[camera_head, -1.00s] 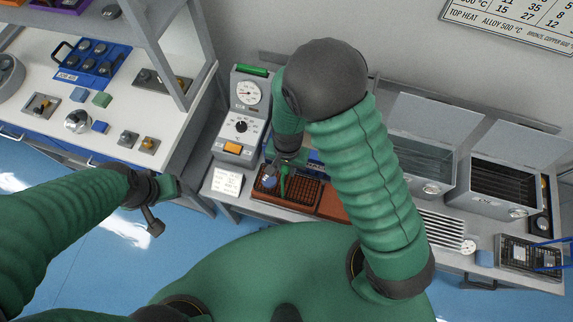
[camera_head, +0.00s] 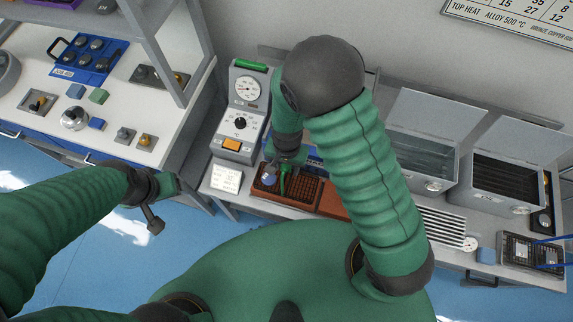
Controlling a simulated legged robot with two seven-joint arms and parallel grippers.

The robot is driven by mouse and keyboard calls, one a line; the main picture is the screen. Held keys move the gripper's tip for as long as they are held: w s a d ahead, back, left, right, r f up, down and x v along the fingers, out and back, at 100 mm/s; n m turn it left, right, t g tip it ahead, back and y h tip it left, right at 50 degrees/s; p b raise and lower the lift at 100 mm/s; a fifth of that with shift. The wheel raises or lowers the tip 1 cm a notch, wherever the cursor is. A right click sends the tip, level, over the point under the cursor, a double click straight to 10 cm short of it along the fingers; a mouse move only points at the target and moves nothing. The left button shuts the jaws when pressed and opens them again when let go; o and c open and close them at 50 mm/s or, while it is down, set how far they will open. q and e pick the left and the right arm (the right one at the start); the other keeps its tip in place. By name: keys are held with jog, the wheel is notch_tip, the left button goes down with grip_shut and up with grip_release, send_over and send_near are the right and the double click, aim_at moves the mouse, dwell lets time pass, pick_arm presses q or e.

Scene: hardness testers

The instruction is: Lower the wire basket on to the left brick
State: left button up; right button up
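The left brick (camera_head: 256,192) is reddish brown and lies on the bench below the dial tester. A dark wire grid (camera_head: 303,189), which looks like the wire basket, lies over its top; I cannot tell if it rests there or hangs just above. A second brown brick (camera_head: 333,204) is beside it on the right, partly behind my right arm. My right gripper (camera_head: 284,178) points down over the grid's left part, its green fingers at or in it; whether they are shut is unclear. My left gripper (camera_head: 172,190) hangs empty over the floor, its opening unclear.
The dial tester (camera_head: 238,120) stands behind left, with a paper card (camera_head: 227,179) in front. Two open-lidded metal boxes (camera_head: 500,180) and a dark tray with blue handles (camera_head: 530,248) are on the right. A blue panel (camera_head: 312,158) is behind the bricks.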

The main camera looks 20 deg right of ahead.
notch_tip(320, 180, up, 17)
jog(key=p, duration=0.2)
dwell(0.3)
jog(key=shift+d+f, duration=0.1)
jog(key=shift+d, duration=0.05)
jog(key=s+d+n+t, duration=0.2)
jog(key=s+d+n, duration=0.2)
jog(key=d+n, duration=0.2)
jog(key=shift+d+r+n+t, duration=0.3)
jog(key=shift+d+r+n, duration=0.1)
jog(key=shift+d, duration=0.5)
jog(key=shift+s, duration=0.15)
jog(key=shift+d+f, duration=0.1)
jog(key=shift+d, duration=0.1)
